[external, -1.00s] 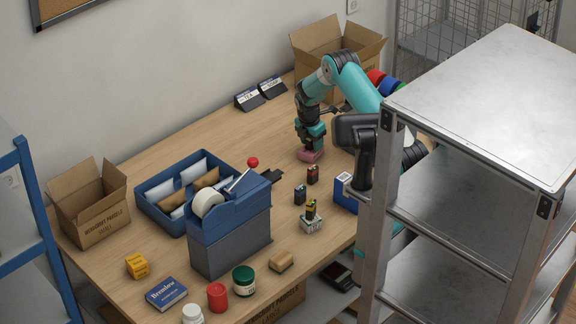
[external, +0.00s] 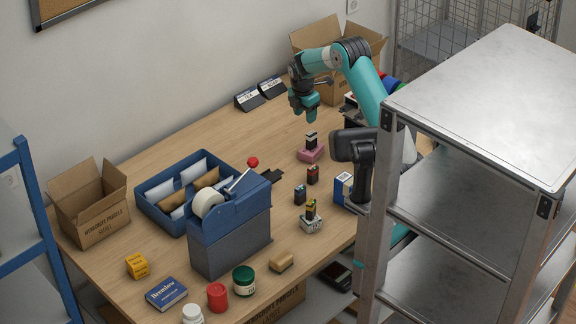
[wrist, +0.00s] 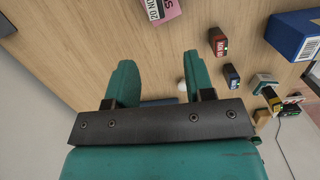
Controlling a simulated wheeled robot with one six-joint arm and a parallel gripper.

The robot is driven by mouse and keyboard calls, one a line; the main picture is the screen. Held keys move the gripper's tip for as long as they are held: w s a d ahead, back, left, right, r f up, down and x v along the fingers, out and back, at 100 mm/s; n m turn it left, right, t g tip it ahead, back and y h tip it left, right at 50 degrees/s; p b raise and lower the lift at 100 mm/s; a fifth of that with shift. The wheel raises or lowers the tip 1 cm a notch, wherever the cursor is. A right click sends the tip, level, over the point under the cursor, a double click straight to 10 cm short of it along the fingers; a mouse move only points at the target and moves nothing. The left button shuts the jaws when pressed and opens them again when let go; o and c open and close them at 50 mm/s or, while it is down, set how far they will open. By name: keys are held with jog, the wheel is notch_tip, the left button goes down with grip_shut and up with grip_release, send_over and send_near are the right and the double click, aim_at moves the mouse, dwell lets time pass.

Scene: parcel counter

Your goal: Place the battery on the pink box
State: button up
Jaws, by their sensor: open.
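The pink box (external: 309,156) stands on the counter, with a dark battery (external: 311,139) upright on top of it. My gripper (external: 304,112) is above and slightly left of that battery, clear of it, with its jaws open. In the wrist view, my gripper (wrist: 160,82) has its two green fingers apart with nothing between them. The pink box (wrist: 172,9) shows only partly there, cut off by the top edge. A red and black battery (external: 313,175) and a dark battery (external: 299,194) stand in front of the pink box.
A blue box (external: 344,190) stands near my arm. A blue tray of packets (external: 160,216) and a tape dispenser (external: 230,229) are to the left. Jars (external: 243,281) stand near the front edge. A metal shelf (external: 480,110) hides the right side. The counter behind the pink box is clear.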

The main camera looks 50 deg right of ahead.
jog(key=s+a+r+m+y, duration=0.1)
jog(key=s+a+r+m, duration=0.1)
jog(key=s+a+r, duration=0.4)
jog(key=s+a+r+m+t+y, duration=0.1)
jog(key=s+a+r+m, duration=0.15)
jog(key=a, duration=0.55)
jog(key=s+a+r+m+y, duration=0.1)
jog(key=s+a+r, duration=0.2)
jog(key=s+a, duration=0.35)
jog(key=s+a+r+m+y, duration=0.1)
jog(key=s+a, duration=0.3)
jog(key=s, duration=0.5)
jog(key=s+a+r+m+g+y, duration=0.1)
jog(key=s+a+m, duration=0.3)
jog(key=s, duration=0.5)
jog(key=shift+s+a+y, duration=0.3)
jog(key=shift+s+a, duration=0.05)
jog(key=shift+a, duration=0.35)
